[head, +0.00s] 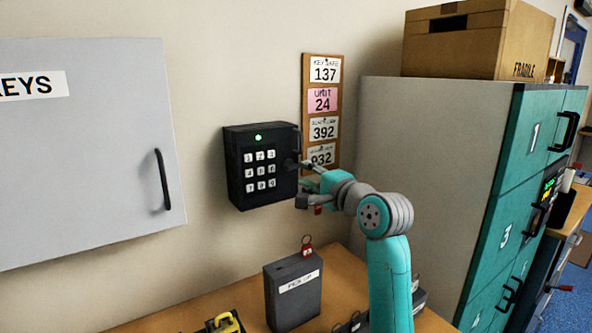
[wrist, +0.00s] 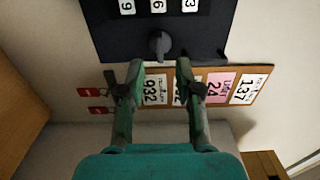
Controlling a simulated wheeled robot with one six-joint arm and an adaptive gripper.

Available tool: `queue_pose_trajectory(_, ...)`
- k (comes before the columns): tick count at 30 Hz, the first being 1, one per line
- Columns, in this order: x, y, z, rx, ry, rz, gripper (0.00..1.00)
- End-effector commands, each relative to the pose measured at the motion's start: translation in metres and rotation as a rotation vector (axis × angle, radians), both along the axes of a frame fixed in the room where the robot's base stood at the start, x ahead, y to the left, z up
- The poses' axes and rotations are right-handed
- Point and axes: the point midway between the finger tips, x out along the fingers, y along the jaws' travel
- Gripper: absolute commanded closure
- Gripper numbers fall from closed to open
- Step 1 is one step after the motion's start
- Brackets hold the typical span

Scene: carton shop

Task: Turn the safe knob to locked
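The black key safe (head: 262,165) is fixed to the wall, with a white-button keypad and a lit green light (head: 258,138). Its dark grey knob (wrist: 159,45) sits on the safe's face beside the keypad; in the head view it is small and partly hidden by my gripper. My gripper (head: 301,181) is in front of the safe's right side. In the wrist view my gripper (wrist: 159,70) is open and empty, its two fingertips apart on either side of the knob's line, just short of the knob. I cannot tell the knob's setting from any marking.
A board of number cards (head: 323,100) hangs right of the safe. A grey key cabinet (head: 90,150) is at left. A dark box (head: 292,295) with a red-tagged key stands on the wooden table below. Teal lockers (head: 515,170) stand at right.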

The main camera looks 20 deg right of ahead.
Motion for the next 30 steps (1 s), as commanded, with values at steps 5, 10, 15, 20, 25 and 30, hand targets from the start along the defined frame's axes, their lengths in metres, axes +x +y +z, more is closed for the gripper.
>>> queue_pose_trajectory(5,0.028,0.010,0.000,0.001,0.001,0.001,0.66)
queue_pose_trajectory(10,0.044,0.014,0.000,0.000,0.000,0.000,0.66)
queue_pose_trajectory(15,0.050,0.016,0.000,-0.001,0.000,0.000,0.66)
queue_pose_trajectory(20,0.050,0.016,0.000,-0.001,0.000,0.000,0.66)
queue_pose_trajectory(25,0.050,0.016,0.000,0.000,0.000,0.000,0.91)
queue_pose_trajectory(30,0.050,0.016,0.000,0.000,0.000,0.000,1.00)
